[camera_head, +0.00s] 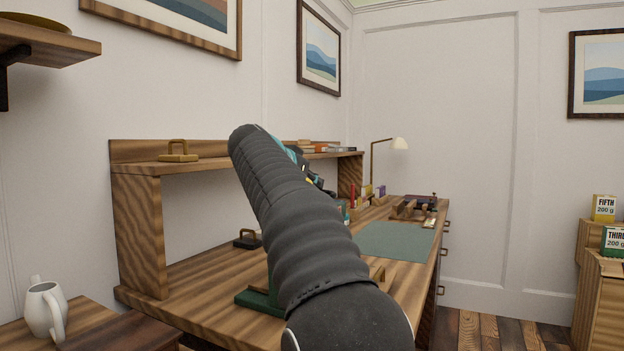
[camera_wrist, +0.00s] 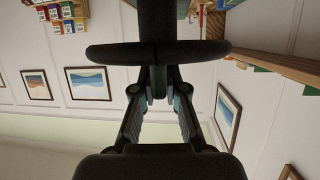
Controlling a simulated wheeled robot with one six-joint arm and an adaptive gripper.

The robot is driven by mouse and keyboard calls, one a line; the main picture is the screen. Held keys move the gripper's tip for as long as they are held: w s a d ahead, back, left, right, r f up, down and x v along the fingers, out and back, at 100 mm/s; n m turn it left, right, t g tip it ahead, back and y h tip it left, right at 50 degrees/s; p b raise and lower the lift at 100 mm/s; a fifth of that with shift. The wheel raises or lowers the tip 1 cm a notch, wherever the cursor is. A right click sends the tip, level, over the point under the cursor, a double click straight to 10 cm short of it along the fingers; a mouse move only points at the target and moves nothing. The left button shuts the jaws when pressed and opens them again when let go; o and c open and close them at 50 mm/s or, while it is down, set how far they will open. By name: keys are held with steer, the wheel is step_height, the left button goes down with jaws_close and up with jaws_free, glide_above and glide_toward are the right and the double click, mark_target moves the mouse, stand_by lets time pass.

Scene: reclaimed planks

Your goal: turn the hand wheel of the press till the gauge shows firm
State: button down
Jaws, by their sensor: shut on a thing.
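The press stands on the bench mostly behind my sleeved arm in the head view; part of its green base (camera_head: 258,303) shows at the arm's left. In the wrist view its hand wheel (camera_wrist: 104,51) is a dark, flat ring seen nearly edge-on, with a dark upright part (camera_wrist: 165,18) beyond it. My gripper (camera_wrist: 162,92) reaches to the middle of the wheel, its fingers shut on it. Exactly which part they grip is hard to see. In the head view my gripper is mostly hidden by the arm. The gauge and its reading are not visible.
The wooden bench has a raised shelf (camera_head: 140,230) at the back and a green mat (camera_head: 393,240). A dark padlock-shaped weight (camera_head: 247,240) sits under the shelf. Small boxes, wooden tools and a lamp (camera_head: 399,144) are at the far end. A white jug (camera_head: 44,308) stands front left.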

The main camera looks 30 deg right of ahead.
steer(key=shift+m+g+h+p, duration=0.5)
steer(key=shift+m+g+p, duration=0.2)
steer(key=shift+m+g, duration=0.45)
steer(key=shift+f, duration=0.15)
steer(key=c, duration=1.2)
jaws_free()
steer(key=v, duration=1.2)
steer(key=shift+w+a, duration=0.1)
